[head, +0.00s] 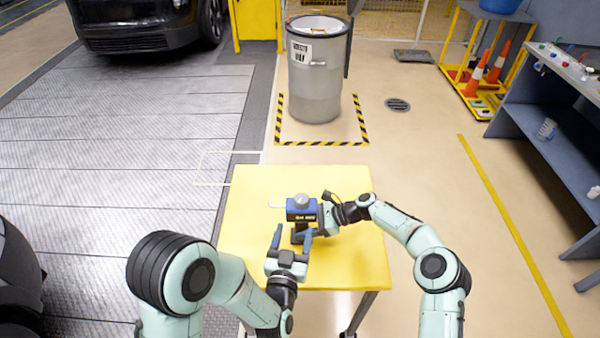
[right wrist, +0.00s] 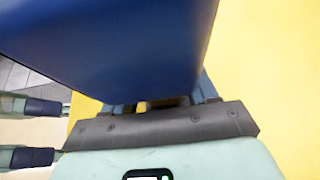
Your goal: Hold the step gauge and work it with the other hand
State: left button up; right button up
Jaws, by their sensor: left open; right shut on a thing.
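The step gauge (head: 301,214) is a small dark blue block with white lettering on its front and a grey round knob (head: 301,200) on top. It is over the middle of the yellow table (head: 250,190). My right gripper (head: 324,215) is shut on its right side. In the right wrist view the blue body (right wrist: 120,40) fills the upper left, close against the gripper (right wrist: 165,105). My left gripper (head: 293,238) is open just in front of and below the gauge, fingers pointing away from me. A dark part shows below the gauge; whether it touches the table is unclear.
A grey drum (head: 318,85) stands behind the table inside striped floor tape. A blue-grey workbench (head: 540,115) and a yellow rack with orange cones (head: 478,75) are at right. A dark vehicle (head: 140,22) is at the back left. The table top around the gauge is mostly clear.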

dwell(0.9)
jog(key=o, duration=1)
jog(key=shift+r, duration=0.1)
jog(key=v, duration=1.2)
